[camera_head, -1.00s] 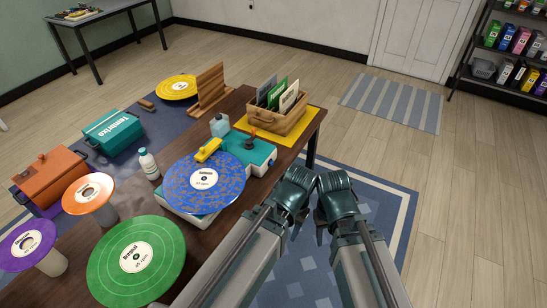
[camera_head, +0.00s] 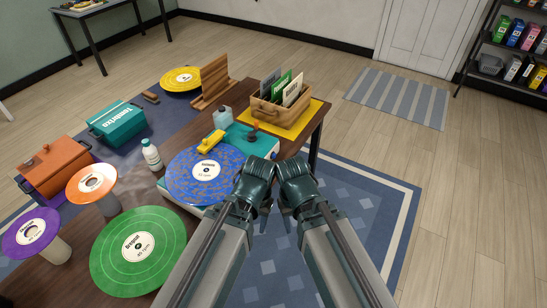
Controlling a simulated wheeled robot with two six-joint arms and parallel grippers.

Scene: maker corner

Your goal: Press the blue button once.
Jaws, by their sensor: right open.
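A record player (camera_head: 262,147) with a teal top and white sides stands on the brown table, with a blue speckled record (camera_head: 190,182) on it. A yellow arm (camera_head: 211,141) and a small brown-orange knob or lever (camera_head: 253,132) stand on its top.
A wooden crate (camera_head: 270,112) with upright sleeves sits on a yellow mat behind the player. A white bottle (camera_head: 152,155), a green record (camera_head: 140,247) and an orange record (camera_head: 92,183) on a stand are left. Floor is clear right.

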